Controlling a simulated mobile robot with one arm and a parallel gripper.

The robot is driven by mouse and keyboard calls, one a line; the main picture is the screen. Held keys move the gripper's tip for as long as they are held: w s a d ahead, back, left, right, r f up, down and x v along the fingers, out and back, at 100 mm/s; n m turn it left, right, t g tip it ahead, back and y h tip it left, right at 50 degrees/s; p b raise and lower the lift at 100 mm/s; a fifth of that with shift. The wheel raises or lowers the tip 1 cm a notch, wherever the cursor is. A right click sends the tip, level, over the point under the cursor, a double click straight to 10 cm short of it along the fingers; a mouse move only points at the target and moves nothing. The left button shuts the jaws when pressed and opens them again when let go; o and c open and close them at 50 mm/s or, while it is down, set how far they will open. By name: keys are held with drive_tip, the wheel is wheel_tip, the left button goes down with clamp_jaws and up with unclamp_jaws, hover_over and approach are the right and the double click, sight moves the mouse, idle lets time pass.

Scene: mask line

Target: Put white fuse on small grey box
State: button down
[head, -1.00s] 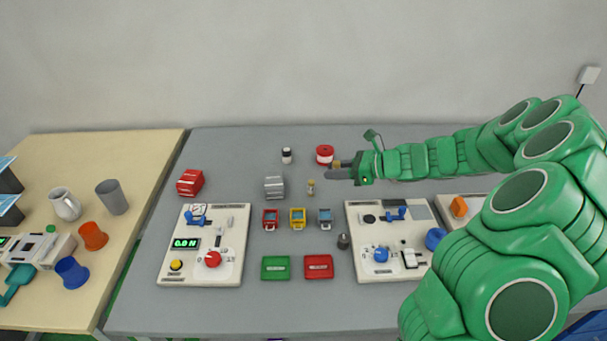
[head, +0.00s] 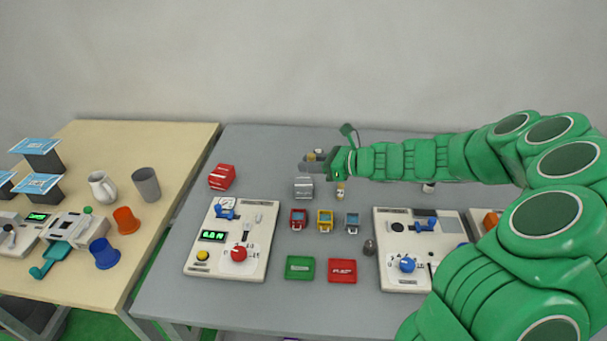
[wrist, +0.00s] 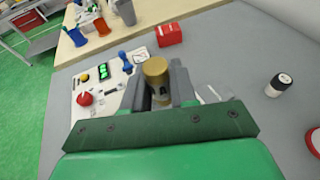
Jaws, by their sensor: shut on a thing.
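My gripper (head: 307,164) is shut on the white fuse (wrist: 156,72), whose brass cap stands up between the jaws. The fuse's body is mostly hidden by the jaws, so its colour is hard to see. In the head view the cap shows just above the fingers, over the back part of the table. The small grey box (head: 303,189) sits on the table just nearer than the gripper, apart from the fuse. In the wrist view a pale grey patch (wrist: 212,94) right of the jaws may be the box, partly hidden.
Another brass-capped fuse (head: 340,192) stands right of the grey box. Small red, yellow and blue holders (head: 325,220) and control panels (head: 232,240) fill the front.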

drive_tip(key=w+a+f, duration=0.2)
drive_tip(key=w+f, duration=0.1)
drive_tip(key=w, duration=0.2)
hover_over(303, 180)
drive_tip(key=f, duration=0.3)
drive_tip(key=s+f, duration=0.1)
drive_tip(key=shift+d+f, duration=0.2)
drive_tip(key=shift+d, duration=0.05)
drive_tip(key=shift+w+a+f, duration=0.15)
drive_tip(key=shift+w+f, duration=0.25)
drive_tip(key=shift+f, duration=1.6)
drive_tip(key=shift+f, duration=0.15)
drive_tip(key=c, duration=0.9)
unclamp_jaws()
